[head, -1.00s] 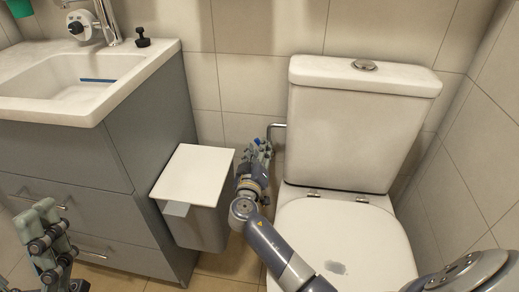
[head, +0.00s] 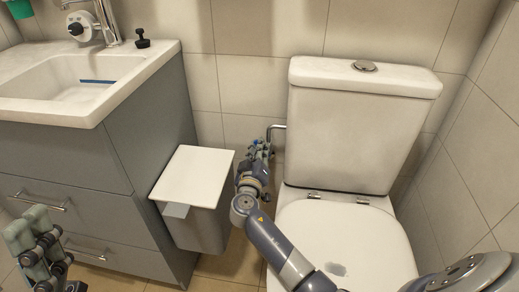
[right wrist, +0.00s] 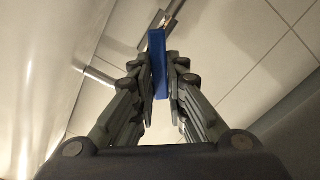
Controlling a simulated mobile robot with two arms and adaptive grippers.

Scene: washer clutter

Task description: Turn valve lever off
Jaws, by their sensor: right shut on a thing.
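The valve lever is a narrow blue bar; it shows in the right wrist view (right wrist: 158,64) upright between my right fingers. My right gripper (head: 259,150) is low between the bin and the toilet, beside the wall, and it also shows in the right wrist view (right wrist: 159,72). Its fingers are shut on the blue lever from both sides. In the head view the fingers hide most of the valve. A chrome pipe (head: 276,127) runs by the valve to the tank. My left gripper (head: 30,226) is at the lower left, away from the valve; its opening is unclear.
The toilet tank (head: 352,130) and closed seat lid (head: 345,232) stand right of the valve. A bin with a white lid (head: 196,175) stands close on the left. The sink cabinet (head: 150,150) is further left. The gap around my right gripper is narrow.

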